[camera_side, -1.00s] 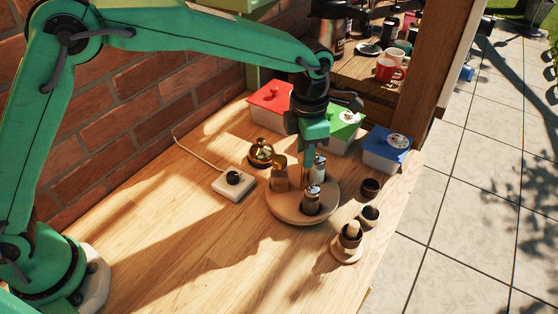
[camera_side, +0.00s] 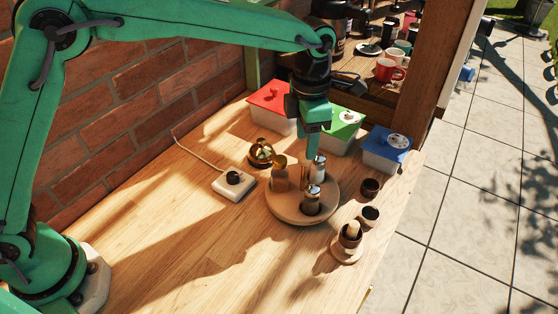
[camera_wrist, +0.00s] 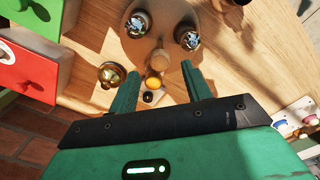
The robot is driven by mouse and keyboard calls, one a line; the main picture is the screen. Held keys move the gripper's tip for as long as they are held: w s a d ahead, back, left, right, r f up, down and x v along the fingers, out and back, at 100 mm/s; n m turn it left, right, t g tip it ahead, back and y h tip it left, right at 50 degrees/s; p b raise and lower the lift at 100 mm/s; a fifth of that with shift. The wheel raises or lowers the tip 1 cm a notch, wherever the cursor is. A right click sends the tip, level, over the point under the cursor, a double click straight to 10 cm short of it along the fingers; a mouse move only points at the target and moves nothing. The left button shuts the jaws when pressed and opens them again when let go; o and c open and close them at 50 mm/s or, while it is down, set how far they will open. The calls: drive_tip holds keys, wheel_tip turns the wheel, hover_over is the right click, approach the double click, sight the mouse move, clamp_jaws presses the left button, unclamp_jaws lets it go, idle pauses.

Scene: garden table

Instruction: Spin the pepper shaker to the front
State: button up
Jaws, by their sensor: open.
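A round wooden turntable (camera_side: 290,213) stands on the table and carries two glass shakers with metal tops. The nearer shaker (camera_side: 312,203) looks dark inside, like pepper; the farther one (camera_side: 319,172) looks paler. A brown wooden piece (camera_side: 280,180) stands at the turntable's back left. My gripper (camera_side: 306,158) is open above the back part of the turntable. In the wrist view my gripper (camera_wrist: 161,70) has its fingers apart, with a wooden peg (camera_wrist: 157,62) showing between and beyond them. Both shakers (camera_wrist: 138,23) (camera_wrist: 187,37) show beyond the fingertips there; which is pepper is unclear.
A brass bell (camera_side: 260,152) and a white box with a black knob (camera_side: 233,183) stand left of the turntable. Lidded red (camera_side: 270,100), green (camera_side: 342,128) and blue (camera_side: 388,149) boxes stand behind. Small dark cups (camera_side: 369,215) line the right. The front left is clear.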

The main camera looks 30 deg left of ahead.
wheel_tip(320, 180, up, 4)
hover_over(303, 176)
drive_tip(key=shift+w+a+r, duration=0.1)
drive_tip(key=shift+w+r, duration=0.05)
drive_tip(key=shift+w, duration=0.15)
idle(0.3)
drive_tip(key=m, duration=0.6)
drive_tip(key=shift+m, duration=0.3)
drive_tip(key=m, duration=0.6)
drive_tip(key=shift+m, duration=0.4)
drive_tip(key=shift+f, duration=4)
clamp_jaws()
